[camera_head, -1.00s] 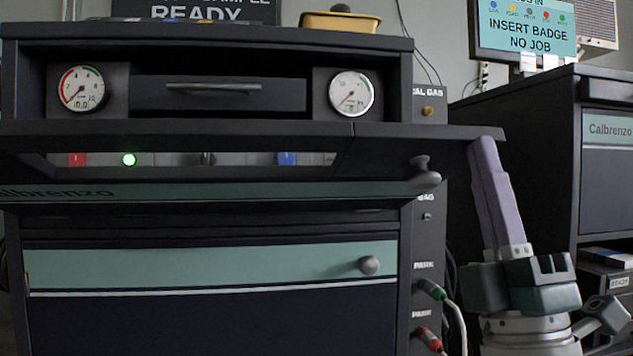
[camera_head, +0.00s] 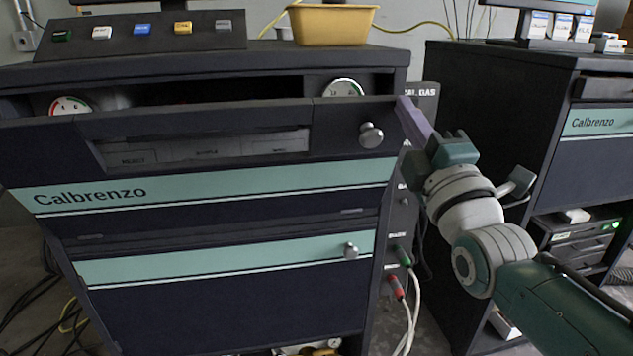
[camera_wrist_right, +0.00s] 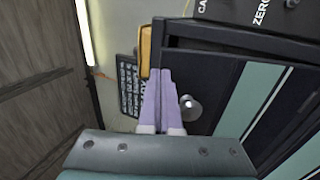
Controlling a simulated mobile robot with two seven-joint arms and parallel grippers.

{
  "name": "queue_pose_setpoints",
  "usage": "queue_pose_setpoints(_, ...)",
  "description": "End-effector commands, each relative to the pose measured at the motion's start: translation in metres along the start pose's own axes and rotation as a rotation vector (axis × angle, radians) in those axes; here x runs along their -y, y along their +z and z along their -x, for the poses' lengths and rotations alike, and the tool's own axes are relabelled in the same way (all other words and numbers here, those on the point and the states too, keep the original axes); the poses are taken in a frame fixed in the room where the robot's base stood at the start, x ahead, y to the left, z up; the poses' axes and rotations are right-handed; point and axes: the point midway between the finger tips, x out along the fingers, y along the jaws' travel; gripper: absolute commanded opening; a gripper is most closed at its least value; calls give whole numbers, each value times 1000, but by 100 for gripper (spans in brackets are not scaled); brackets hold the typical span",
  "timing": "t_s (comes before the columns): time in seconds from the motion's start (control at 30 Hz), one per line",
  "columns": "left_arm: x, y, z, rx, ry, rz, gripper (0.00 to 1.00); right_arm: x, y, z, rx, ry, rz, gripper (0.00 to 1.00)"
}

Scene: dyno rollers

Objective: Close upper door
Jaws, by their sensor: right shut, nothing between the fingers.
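The upper door (camera_head: 250,195) of the left cabinet is dark with a green "Calbrenzo" stripe. It leans outward, partly open, with a gap along its top edge where two gauges show behind it. Its round grey knob (camera_head: 371,135) is at the upper right, and also shows in the right wrist view (camera_wrist_right: 189,107). My right gripper (camera_head: 408,108) is shut and empty, its purple fingers at the door's upper right edge, beside the knob. I cannot tell whether they touch the door. The closed fingers (camera_wrist_right: 166,78) also show in the right wrist view. My left gripper is out of view.
A lower door (camera_head: 230,290) with its own knob is shut below. A yellow tray (camera_head: 333,24) and a button panel (camera_head: 145,34) are on the cabinet top. A second cabinet (camera_head: 490,130) stands to the right. Cables (camera_head: 408,310) hang between the cabinets.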

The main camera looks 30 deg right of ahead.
Motion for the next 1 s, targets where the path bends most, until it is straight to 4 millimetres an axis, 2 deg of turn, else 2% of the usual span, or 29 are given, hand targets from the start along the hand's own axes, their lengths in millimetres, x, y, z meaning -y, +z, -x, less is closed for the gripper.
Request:
queue_pose_setpoints(0.03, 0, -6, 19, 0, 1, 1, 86, -12, 0, -15, 0, -32, 1, 0)
queue_pose_setpoints(0.1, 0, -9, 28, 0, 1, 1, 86, -11, 0, -27, 0, -81, 1, 0)
queue_pose_setpoints(0.4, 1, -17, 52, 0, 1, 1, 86, -4, 0, -62, 0, -229, 2, 0)
queue_pose_setpoints(0.6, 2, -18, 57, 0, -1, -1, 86, 0, 0, -72, -1, -270, 1, 0)
queue_pose_setpoints(1.0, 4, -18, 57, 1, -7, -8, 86, 2, 0, -73, -1, -279, 2, 0)
